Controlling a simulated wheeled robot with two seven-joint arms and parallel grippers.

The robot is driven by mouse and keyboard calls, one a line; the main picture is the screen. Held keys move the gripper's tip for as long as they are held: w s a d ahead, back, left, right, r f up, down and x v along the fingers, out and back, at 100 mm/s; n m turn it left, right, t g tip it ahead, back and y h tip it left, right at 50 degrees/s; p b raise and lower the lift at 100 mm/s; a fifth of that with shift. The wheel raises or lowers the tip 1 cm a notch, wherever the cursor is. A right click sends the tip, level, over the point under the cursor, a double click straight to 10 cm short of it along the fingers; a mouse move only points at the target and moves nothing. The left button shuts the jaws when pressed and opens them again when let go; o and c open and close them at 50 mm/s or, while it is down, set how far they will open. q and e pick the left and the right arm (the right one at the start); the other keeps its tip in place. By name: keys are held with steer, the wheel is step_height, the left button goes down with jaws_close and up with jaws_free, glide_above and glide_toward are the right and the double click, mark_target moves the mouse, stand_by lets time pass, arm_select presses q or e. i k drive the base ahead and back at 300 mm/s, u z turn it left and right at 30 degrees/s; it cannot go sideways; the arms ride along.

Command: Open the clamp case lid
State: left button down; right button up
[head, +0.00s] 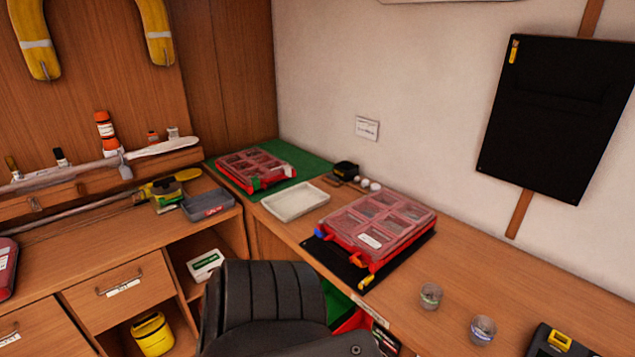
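Two red cases with clear lids over divided compartments stand on the wooden desk. The nearer, larger case (377,226) lies on a black mat (340,263). Its clear lid appears shut, with a white label near the front. A blue piece and an orange piece show on its front side. The farther, smaller case (257,167) lies on a green mat (307,165), and its lid also looks shut. The labels are too small to read, so I cannot tell which is the clamp case. Neither of my grippers is in view.
A black padded chair back (268,303) stands before the desk. An off-white tray (296,202) lies between the cases. Two small clear cups (431,296) (483,329) stand right of the larger case. A black board (556,115) hangs on the wall.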

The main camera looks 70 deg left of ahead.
mark_target(383, 213)
steer(key=u, duration=0.95)
steer(key=i, duration=0.8)
steer(key=u, duration=0.9)
